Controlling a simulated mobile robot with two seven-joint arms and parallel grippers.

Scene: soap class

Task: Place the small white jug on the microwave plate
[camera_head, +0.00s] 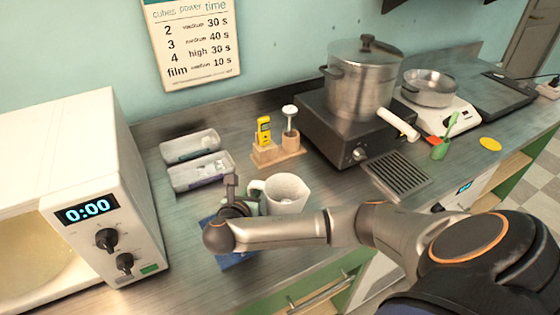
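The small white jug (287,195) stands on the counter near the middle, its open top facing up and its handle side to the left. My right arm comes in from the right and passes in front of the jug's lower part. My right gripper (232,187) is just left of the jug, by its handle. Its fingers are small and partly hidden by my wrist, so I cannot tell whether they hold the handle. The white microwave (110,220) is at the left, showing 0:00, with a lit interior at the lower left. I cannot make out its plate. My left gripper is not in view.
A blue mat (238,262) lies partly under my wrist. Two grey trays (200,172) sit behind it. A wooden holder (278,153) with a yellow device stands behind the jug. A large pot (362,85) sits on a hotplate at the back right.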

